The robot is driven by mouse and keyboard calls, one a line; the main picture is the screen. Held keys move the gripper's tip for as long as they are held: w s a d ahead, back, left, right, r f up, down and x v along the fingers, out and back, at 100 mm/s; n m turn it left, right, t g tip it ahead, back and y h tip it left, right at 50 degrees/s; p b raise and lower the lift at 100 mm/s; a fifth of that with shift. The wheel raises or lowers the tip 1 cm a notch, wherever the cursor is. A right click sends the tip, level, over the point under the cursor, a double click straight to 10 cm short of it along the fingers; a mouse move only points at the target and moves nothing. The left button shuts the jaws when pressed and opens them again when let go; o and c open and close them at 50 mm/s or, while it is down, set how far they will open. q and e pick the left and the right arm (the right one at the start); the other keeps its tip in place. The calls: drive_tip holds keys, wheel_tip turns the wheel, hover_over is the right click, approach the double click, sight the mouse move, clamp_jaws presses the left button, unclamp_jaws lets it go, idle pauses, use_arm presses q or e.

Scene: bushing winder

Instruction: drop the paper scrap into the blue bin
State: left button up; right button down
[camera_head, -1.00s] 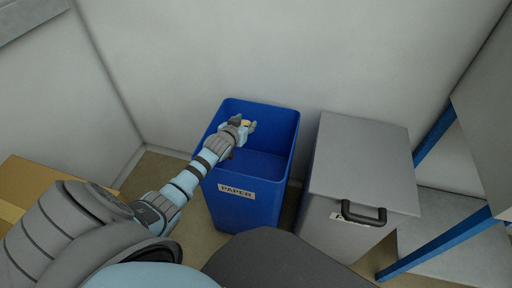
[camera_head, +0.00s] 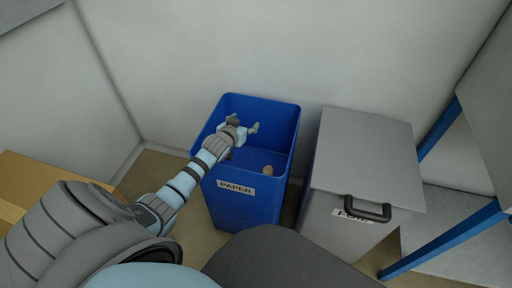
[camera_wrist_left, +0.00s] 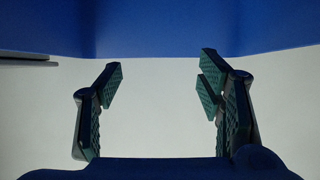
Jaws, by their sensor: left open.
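The blue bin (camera_head: 243,209), labelled PAPER, stands open-topped against the back wall in the head view. A small tan paper scrap (camera_head: 268,169) shows inside it, near the front wall, apart from my fingers; I cannot tell whether it rests on the bottom. My left gripper (camera_head: 244,125) is over the bin's opening, open and empty. In the left wrist view its fingers (camera_wrist_left: 160,82) are spread wide with nothing between them, and the blue bin wall (camera_wrist_left: 160,28) lies beyond. My right gripper is not in view.
A grey lidded box (camera_head: 362,160) with a dark handle stands just right of the bin. A blue-legged frame (camera_head: 440,245) is at the far right. A cardboard box (camera_head: 45,185) is at the left. Walls close off the back and left.

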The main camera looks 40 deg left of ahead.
use_arm(q)
drive_tip(key=v, duration=1.1)
drive_tip(key=shift+s, duration=0.25)
drive_tip(key=shift+r, duration=0.15)
